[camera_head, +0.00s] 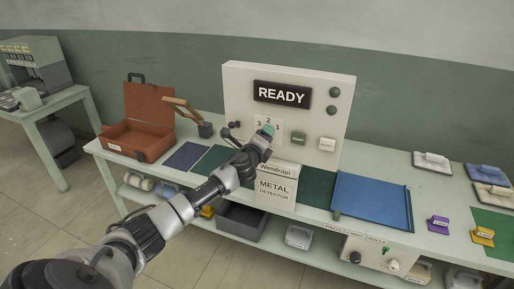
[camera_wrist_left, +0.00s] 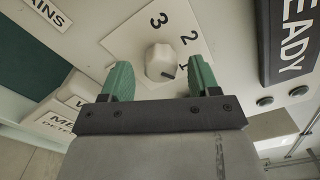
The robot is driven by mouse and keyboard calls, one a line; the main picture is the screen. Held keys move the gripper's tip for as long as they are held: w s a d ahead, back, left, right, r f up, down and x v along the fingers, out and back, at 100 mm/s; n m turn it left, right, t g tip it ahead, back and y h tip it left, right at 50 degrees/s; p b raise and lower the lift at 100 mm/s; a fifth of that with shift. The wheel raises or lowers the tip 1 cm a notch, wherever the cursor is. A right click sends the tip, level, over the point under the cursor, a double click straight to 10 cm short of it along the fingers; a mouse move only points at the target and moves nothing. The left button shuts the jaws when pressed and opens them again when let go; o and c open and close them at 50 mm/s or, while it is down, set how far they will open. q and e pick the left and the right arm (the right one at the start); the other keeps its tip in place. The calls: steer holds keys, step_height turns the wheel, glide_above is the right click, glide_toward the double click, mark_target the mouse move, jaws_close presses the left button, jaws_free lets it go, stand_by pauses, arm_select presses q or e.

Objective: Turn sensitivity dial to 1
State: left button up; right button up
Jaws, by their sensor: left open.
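The sensitivity dial (camera_wrist_left: 160,60) is a pale knob on a white plate marked 3, 2 and 1, seen in the left wrist view. A dark mark shows on its lower right side, towards the 1; the exact setting is hard to tell. The 1 is partly hidden by a finger. My left gripper (camera_wrist_left: 159,64) is open, with its green fingers on either side of the dial and visible gaps to it. In the head view my left gripper (camera_head: 267,131) covers the dial in front of the metal detector panel (camera_head: 235,85). My right gripper is not in view.
The panel carries a READY display (camera_head: 282,95) and several buttons and lamps. A METAL DETECTOR sign (camera_head: 274,193) stands below the gripper. An open brown case (camera_head: 142,122) is left on the table; a blue tray (camera_head: 372,202) is right.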

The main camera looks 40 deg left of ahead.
arm_select(q)
steer(key=b+v, duration=0.1)
steer(key=v, duration=0.8)
steer(key=shift+s+b, duration=0.2)
steer(key=shift+b, duration=0.1)
